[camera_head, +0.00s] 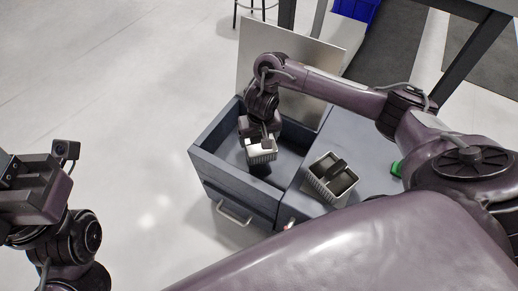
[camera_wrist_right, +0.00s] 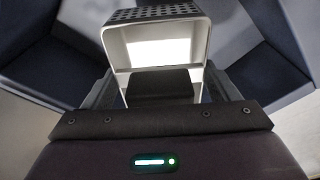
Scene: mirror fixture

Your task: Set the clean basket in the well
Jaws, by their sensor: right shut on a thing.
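My right gripper (camera_head: 265,142) is shut on a pale, perforated basket (camera_head: 262,154), which hangs inside the outline of the grey-blue, open-topped well (camera_head: 235,176). Whether it touches the well floor cannot be told. In the right wrist view, the basket (camera_wrist_right: 155,15) shows a perforated side, white inner walls and a dark block at its middle, between the fingers. My left gripper (camera_head: 30,190) is at the left edge, far from the well; its fingertips cannot be made out.
A second pale basket (camera_head: 324,189) with dark contents stands on the grey top (camera_head: 368,160) right of the well. A flat upright panel (camera_head: 300,70) stands behind the well. A handle (camera_head: 234,214) juts from the front. A green thing (camera_head: 396,169) lies further right.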

